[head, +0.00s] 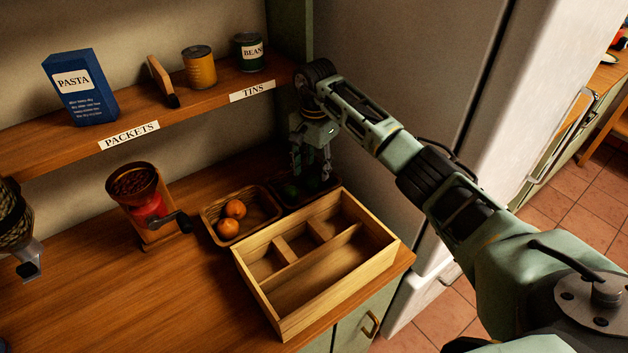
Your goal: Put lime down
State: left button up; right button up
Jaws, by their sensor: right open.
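My right gripper (311,172) points down over a small dark basket (277,203) at the back of the counter. Its fingers are open. A dark green lime (291,191) lies in that basket, just below and left of the fingertips. More dark green shows beside it, but shadow and the fingers hide the details. I cannot tell whether the fingers touch a lime.
A basket with two oranges (228,228) stands left of the limes. A divided wooden box (345,280) stands in front. A red grinder (147,203) is farther left. The shelf (200,100) above holds a pasta packet and tins. A fridge (420,60) stands right.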

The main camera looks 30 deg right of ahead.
aim_at(314, 178)
notch_tip(314, 178, up, 7)
jog(key=b, duration=0.1)
jog(key=shift+f, duration=0.1)
dwell(0.6)
